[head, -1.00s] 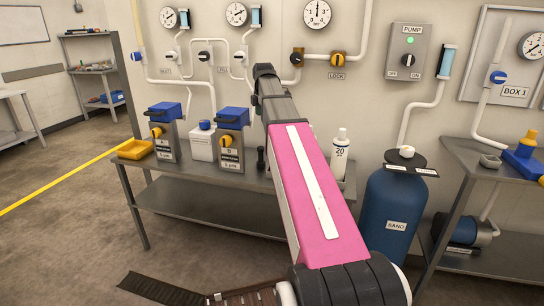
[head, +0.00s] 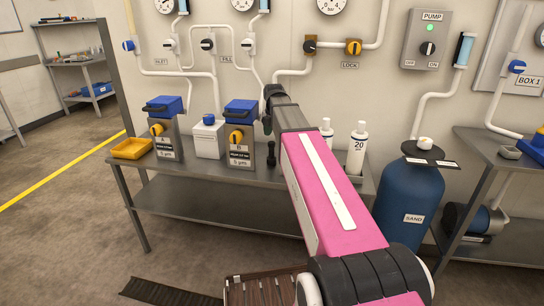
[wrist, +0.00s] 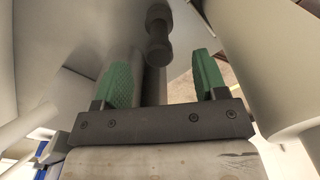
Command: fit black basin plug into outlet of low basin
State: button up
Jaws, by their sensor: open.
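A small dark upright piece with a knobbed top (head: 271,153) stands on the bench beside dispenser B; it may be the black basin plug, but I cannot be sure. In the wrist view a dark knobbed piece (wrist: 158,35) shows ahead of my gripper (wrist: 160,62), roughly between the lines of its two green fingers and not held. The fingers stand wide apart with nothing gripped. In the head view my arm reaches toward the bench's back, and its dark end (head: 272,93) is above and behind the bench items. I cannot make out a low basin or its outlet.
The grey bench (head: 220,174) carries a yellow tray (head: 132,148), blue-topped dispensers A (head: 164,135) and B (head: 240,140), a white canister (head: 208,140) and white bottles (head: 357,150). A blue sand tank (head: 405,195) stands right. Floor at left is open.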

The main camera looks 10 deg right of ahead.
aim_at(271, 142)
jog(key=f, duration=0.2)
jog(key=a+f, duration=0.1)
jog(key=f, duration=0.1)
jog(key=shift+s+f, duration=0.1)
jog(key=shift+f, duration=0.85)
jog(key=c, duration=1.1)
jog(key=shift+r, duration=0.1)
